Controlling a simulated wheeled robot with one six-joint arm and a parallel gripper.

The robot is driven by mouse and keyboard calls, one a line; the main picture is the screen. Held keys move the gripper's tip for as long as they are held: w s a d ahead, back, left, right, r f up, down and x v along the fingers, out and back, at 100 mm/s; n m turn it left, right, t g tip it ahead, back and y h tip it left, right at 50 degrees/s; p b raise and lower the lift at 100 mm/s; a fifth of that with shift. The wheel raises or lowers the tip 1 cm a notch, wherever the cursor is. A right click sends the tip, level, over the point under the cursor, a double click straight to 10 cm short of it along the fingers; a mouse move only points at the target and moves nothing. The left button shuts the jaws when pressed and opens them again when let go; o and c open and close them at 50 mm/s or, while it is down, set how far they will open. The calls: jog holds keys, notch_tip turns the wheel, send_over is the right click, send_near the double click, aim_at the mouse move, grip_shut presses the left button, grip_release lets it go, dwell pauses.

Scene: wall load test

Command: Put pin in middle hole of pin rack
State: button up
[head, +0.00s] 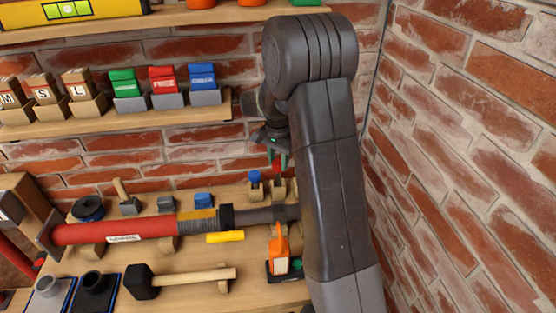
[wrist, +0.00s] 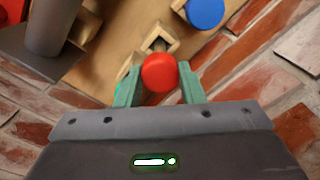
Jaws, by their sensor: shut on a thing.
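My gripper (head: 278,160) is shut on a red pin (head: 277,169), held above the back of the bench. In the wrist view the pin's round red head (wrist: 159,72) sits between the two green fingers of my gripper (wrist: 160,86). The wooden pin rack (head: 279,189) stands just below, partly hidden by my arm. A blue pin (head: 254,177) stands in its left place; it also shows in the wrist view (wrist: 206,12). A wooden rack holder (wrist: 158,39) shows just beyond the red head. I cannot tell whether the pin's lower end touches the rack.
A long red and grey tool (head: 115,232) lies across the bench in front of the rack. A shelf (head: 150,123) with bins is above left. Brick walls stand behind and right.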

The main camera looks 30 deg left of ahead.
jog(key=shift+f, duration=0.25)
jog(key=shift+f+b, duration=0.35)
jog(key=shift+b, duration=0.05)
jog(key=shift+f, duration=0.15)
jog(key=o, duration=1.7)
jog(key=shift+r+p, duration=2.7)
jog(key=shift+r, duration=1.35)
